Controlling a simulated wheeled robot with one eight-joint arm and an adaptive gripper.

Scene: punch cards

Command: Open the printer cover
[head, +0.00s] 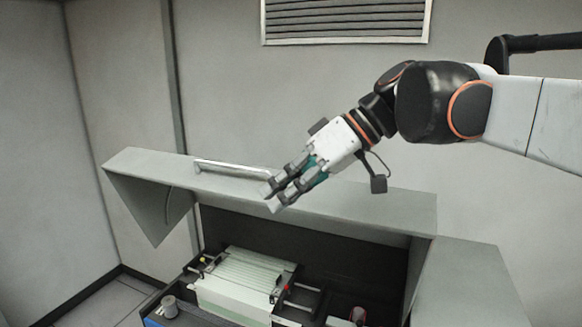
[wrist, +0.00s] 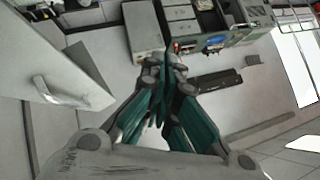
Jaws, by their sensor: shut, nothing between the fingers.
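The printer cover (head: 370,207) is a grey lid that stands raised, showing the dark interior below it in the head view. Its pale bar handle (head: 232,168) runs along the top of the lid, left of my gripper. My gripper (head: 271,200) is shut and empty, in front of the cover near the handle's right end; I cannot tell whether it touches the cover. In the wrist view my gripper (wrist: 168,55) has its fingers together. A light panel with a handle (wrist: 55,95), likely the cover, is at the left there, apart from the fingers.
Inside the printer are a pale ribbed block (head: 245,280) and a small grey cylinder (head: 169,306). A flat grey surface (head: 470,285) adjoins on the right. A wall vent (head: 346,20) is above. In the wrist view, equipment with coloured parts (wrist: 215,40) stands beyond the fingers.

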